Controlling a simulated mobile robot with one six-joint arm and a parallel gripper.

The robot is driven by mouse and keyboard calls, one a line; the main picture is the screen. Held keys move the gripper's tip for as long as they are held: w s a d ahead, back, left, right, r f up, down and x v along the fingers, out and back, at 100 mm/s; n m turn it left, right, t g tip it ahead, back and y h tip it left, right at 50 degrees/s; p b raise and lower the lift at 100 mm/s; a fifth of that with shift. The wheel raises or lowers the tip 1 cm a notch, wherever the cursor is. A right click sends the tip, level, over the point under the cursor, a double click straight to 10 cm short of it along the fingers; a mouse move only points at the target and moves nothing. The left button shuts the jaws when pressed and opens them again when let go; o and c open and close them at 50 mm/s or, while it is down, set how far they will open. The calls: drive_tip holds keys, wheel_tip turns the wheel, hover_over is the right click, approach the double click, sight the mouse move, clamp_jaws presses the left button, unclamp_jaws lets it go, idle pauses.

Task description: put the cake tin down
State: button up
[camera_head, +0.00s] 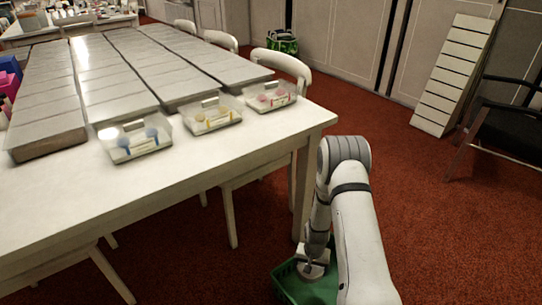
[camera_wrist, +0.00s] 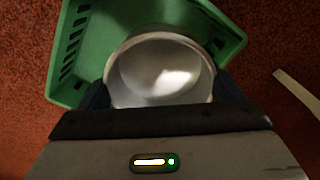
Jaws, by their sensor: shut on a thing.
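The cake tin (camera_wrist: 150,70) is round, pale and open at the top, and looks empty in the wrist view. My gripper (camera_wrist: 162,92) is shut on it, with dark fingers on either side of the tin. A green crate (camera_wrist: 232,45) with slotted walls lies behind and below the tin. Part of the tin overlaps the crate in this view; I cannot tell whether it touches the crate floor. In the head view the crate (camera_head: 285,288) is on the carpet, partly hidden by my arm, which reaches down to it. I cannot make out the tin clearly there.
A white table (camera_head: 60,205) at left holds rows of grey slabs (camera_head: 125,75) and three clear trays (camera_head: 135,139) with coloured items. White chairs (camera_head: 285,65) stand at it. A slatted board (camera_head: 455,75) and a dark chair (camera_head: 510,125) are at right. Red carpet is clear between.

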wheel_tip(320, 180, up, 47)
drive_tip(key=s+n+p, duration=0.1)
drive_tip(key=n+p, duration=0.2)
drive_tip(key=p, duration=2.3)
drive_tip(key=shift+s+d, duration=0.15)
drive_tip(key=shift+d, duration=0.05)
